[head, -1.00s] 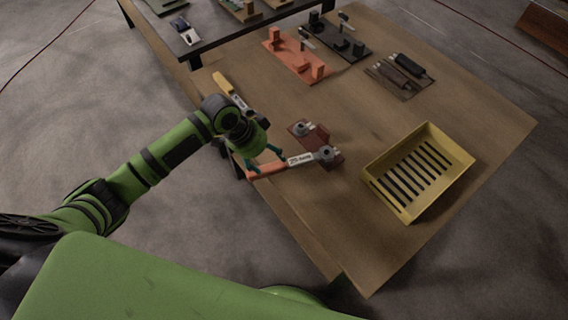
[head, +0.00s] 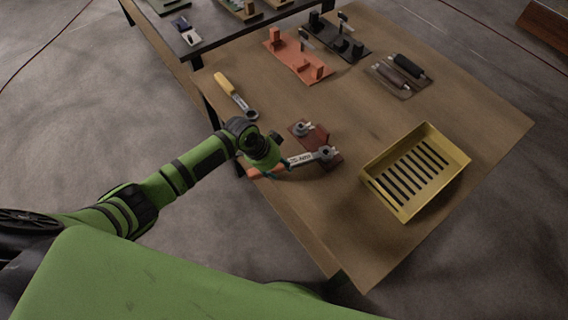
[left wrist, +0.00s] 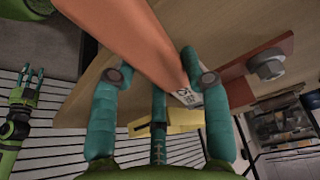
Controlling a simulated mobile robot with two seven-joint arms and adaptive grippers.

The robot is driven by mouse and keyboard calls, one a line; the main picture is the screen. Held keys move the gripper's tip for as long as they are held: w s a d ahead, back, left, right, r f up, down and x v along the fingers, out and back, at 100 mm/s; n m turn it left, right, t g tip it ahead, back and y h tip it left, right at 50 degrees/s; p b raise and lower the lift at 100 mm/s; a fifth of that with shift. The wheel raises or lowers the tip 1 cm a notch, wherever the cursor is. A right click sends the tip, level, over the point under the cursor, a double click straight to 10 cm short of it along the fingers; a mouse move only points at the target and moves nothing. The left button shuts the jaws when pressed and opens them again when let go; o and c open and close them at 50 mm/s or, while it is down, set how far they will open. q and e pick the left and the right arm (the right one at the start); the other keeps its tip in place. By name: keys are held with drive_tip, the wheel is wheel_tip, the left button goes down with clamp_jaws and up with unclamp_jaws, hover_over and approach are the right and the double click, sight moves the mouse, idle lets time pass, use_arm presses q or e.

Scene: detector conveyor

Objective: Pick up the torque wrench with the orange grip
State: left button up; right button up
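The torque wrench with the orange grip (head: 299,159) lies near the table's left edge in the head view, its metal head on a small red-brown holder (head: 330,145). My left gripper (head: 262,170) is at the orange grip and hides part of it. In the left wrist view the orange grip (left wrist: 125,40) runs between the teal fingers of the left gripper (left wrist: 155,70), which look spread, with a gap on one side. My right gripper (left wrist: 33,76) shows at the left of that view, fingers apart and empty.
A wrench with a yellow grip (head: 226,84) lies beyond my left gripper. A yellow slotted tray (head: 376,185) stands to the right. An orange fixture (head: 298,58), a dark fixture (head: 340,42) and a mat with dark-handled tools (head: 385,75) lie farther back.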

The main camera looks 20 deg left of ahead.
use_arm(q)
clamp_jaws()
drive_tip(key=shift+w+r, duration=0.1)
